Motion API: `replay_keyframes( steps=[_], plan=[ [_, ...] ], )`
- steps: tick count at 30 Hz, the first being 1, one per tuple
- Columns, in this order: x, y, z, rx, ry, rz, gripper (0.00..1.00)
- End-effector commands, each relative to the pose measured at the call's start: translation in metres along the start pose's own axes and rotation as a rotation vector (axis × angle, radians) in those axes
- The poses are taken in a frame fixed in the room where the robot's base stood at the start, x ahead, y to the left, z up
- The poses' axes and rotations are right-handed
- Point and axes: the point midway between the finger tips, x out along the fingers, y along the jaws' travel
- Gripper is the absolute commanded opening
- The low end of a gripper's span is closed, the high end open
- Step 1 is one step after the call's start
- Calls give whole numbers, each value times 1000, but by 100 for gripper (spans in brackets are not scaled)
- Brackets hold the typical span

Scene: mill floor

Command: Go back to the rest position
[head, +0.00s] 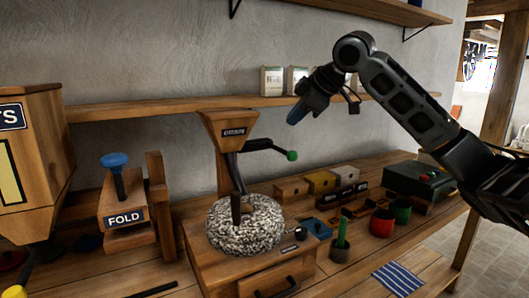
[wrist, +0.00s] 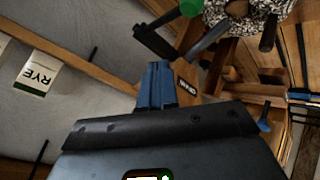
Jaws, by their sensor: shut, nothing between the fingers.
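My gripper (head: 296,116) is raised in front of the wall, level with the wall shelf, above and to the right of the mill. Its blue fingers are together and empty; they also show in the wrist view (wrist: 157,86). My arm reaches in from the right edge of the head view. The mill has a wooden hopper (head: 228,126), a speckled round stone (head: 246,226) and a crank with a green knob (head: 292,155). The gripper is apart from the crank. In the wrist view the green knob (wrist: 191,7) is at the top edge.
A wooden shelf (head: 180,108) runs along the wall with white bags (head: 271,81); one reads RYE in the wrist view (wrist: 37,76). The FOLD box (head: 124,214) stands left. Cups (head: 382,222), small boxes and a dark green case (head: 418,179) occupy the bench right of the mill.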

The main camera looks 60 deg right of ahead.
Motion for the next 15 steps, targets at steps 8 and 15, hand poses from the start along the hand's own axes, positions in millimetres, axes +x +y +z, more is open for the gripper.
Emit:
replay_keyframes(
  steps=[8, 15],
  plan=[
    [0, 0, -1, 1, 2, 0, 0],
    [28, -27, -42, 55, 174, -12, 0]
  ],
)
